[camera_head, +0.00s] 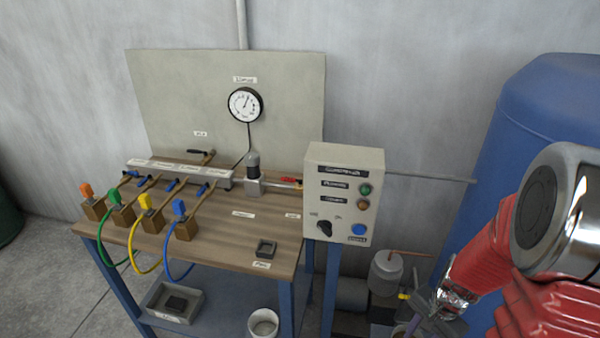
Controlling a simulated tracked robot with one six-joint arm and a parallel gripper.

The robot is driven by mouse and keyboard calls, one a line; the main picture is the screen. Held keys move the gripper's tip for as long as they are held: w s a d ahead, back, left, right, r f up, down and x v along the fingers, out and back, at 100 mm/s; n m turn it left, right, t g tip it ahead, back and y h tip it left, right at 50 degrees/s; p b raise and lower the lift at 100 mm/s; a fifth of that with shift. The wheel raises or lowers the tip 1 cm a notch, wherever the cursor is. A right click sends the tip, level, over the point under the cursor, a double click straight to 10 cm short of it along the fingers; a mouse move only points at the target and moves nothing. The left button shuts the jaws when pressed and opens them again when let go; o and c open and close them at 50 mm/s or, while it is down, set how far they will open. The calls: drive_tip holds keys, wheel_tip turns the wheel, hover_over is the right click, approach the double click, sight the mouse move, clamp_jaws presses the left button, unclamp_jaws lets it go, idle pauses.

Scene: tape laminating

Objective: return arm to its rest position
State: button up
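My arm, with red sleeves and a chrome joint, comes in from the right edge in the head view. Its red forearm slopes down and left to a shiny metal end, where my gripper (440,304) seems to be. That end is small and cluttered against the things behind it, so I cannot make out the fingers or anything between them. It appears to the right of the workbench (225,222), in front of the jumble on the floor side.
A large blue tank (545,110) stands behind my arm. A white bucket (263,324) is low in front.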

drive_tip(key=s+a+r+n+t, duration=0.1)
drive_tip(key=a+r+n, duration=0.3)
drive_tip(key=r, duration=0.5)
drive_tip(key=s+a+r+n+t, duration=0.2)
drive_tip(key=s+a+r+n, duration=0.1)
drive_tip(key=r, duration=0.7)
drive_tip(key=s+a+r+n+t+h, duration=0.1)
drive_tip(key=s+a+r+n+t, duration=0.1)
drive_tip(key=a+r+n, duration=0.3)
wheel_tip(320, 180, up, 5)
drive_tip(key=shift+s+a+f, duration=0.2)
drive_tip(key=shift+s+a, duration=0.25)
drive_tip(key=shift+a, duration=0.5)
